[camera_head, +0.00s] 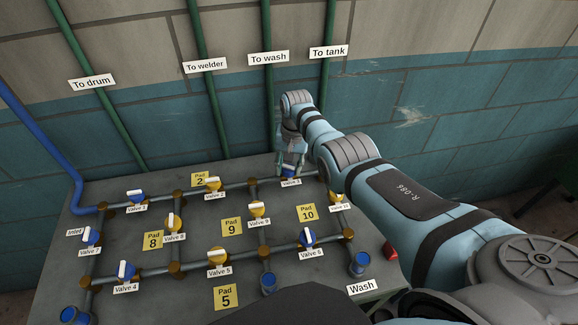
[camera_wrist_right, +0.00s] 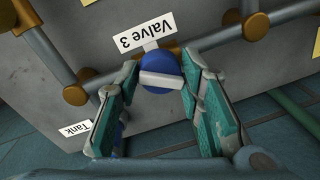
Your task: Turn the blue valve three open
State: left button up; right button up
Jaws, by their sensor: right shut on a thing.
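Valve 3 has a round blue body (camera_wrist_right: 158,62) with a white bar handle (camera_wrist_right: 161,80) and a white "Valve 3" label (camera_wrist_right: 146,35). In the wrist view the handle lies across, at an angle to the pipe. My right gripper (camera_wrist_right: 162,66) has one finger on each side of the valve and is shut on it at the handle's ends. In the head view my right gripper (camera_head: 290,163) reaches down over valve 3 (camera_head: 288,173) on the back pipe and hides most of it. My left gripper is not in view.
Yellow valve 2 (camera_head: 213,184) and valve 10 (camera_head: 337,197) flank valve 3. Blue valve 6 (camera_head: 307,237) is nearer on the grey table (camera_head: 195,292). Green pipes (camera_head: 268,110) rise along the wall close behind my gripper. A red object (camera_head: 390,250) is at the table's right edge.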

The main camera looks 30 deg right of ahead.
aim_at(292, 167)
jog(key=n+b, duration=0.1)
jog(key=n, duration=0.2)
jog(key=shift+f, duration=0.1)
jog(key=shift+d+n+b, duration=0.1)
jog(key=shift+n+b, duration=0.55)
jog(key=shift+n, duration=0.85)
jog(key=shift+w+n, duration=0.1)
jog(key=shift+n, duration=0.2)
jog(key=o, duration=1.2)
jog(key=shift+c, duration=0.2)
jog(key=shift+r, duration=0.3)
notch_tip(292, 167, up, 12)
jog(key=shift+d+f, duration=0.15)
jog(key=shift+d, duration=0.3)
